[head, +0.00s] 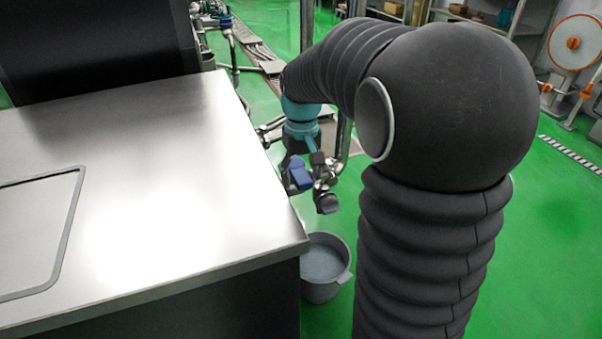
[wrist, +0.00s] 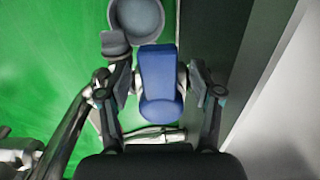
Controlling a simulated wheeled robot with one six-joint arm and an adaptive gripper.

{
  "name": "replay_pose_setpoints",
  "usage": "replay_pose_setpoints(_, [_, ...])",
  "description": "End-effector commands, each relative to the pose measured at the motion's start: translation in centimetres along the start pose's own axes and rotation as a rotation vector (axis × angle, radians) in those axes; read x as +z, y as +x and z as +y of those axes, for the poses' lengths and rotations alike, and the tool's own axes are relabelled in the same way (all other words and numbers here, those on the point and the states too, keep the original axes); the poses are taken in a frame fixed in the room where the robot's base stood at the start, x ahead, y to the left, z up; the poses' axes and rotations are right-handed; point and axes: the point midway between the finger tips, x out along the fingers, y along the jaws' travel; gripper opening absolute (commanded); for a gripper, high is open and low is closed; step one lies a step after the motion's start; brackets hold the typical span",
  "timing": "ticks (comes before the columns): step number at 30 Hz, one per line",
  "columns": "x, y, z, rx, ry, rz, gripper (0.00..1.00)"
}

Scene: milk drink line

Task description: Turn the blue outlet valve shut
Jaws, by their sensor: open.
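The blue outlet valve (wrist: 160,82) has a flat, rounded blue handle on metal pipework. In the wrist view it lies between the two fingers of my gripper (wrist: 163,86). The fingers are open, one on each side of the handle, with a small gap visible on both sides. In the head view the blue handle (head: 299,178) shows just off the steel counter's right edge, below my turquoise wrist. My fingers and the pipe fittings overlap there, so contact is hard to judge.
A grey bucket (head: 325,264) stands on the green floor below; it also shows in the wrist view (wrist: 137,18). A dark fitting (wrist: 115,42) sits beside the handle. The steel counter (head: 170,190) is close on the left. Metal pipes (wrist: 65,135) run near my gripper.

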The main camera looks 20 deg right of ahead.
Motion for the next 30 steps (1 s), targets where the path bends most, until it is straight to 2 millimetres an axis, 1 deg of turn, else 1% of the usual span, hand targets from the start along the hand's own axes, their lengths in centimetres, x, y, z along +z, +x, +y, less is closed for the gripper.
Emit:
replay_pose_setpoints(5, [0.0,-0.7,0.0,0.001,-0.001,0.001,0.65])
replay_pose_setpoints(8, [-0.1,-1.9,-0.1,0.001,-0.002,0.004,0.65])
replay_pose_setpoints(15, [-0.1,-6.7,-0.1,0.001,-0.002,0.005,0.65])
replay_pose_setpoints(21, [-0.1,-10.0,-0.1,0.000,-0.002,0.003,0.65])
replay_pose_setpoints(25, [-0.1,-11.3,-0.1,0.000,-0.001,0.002,0.65])
replay_pose_setpoints(30, [0.0,-12.0,-0.1,0.000,-0.001,0.000,0.65])
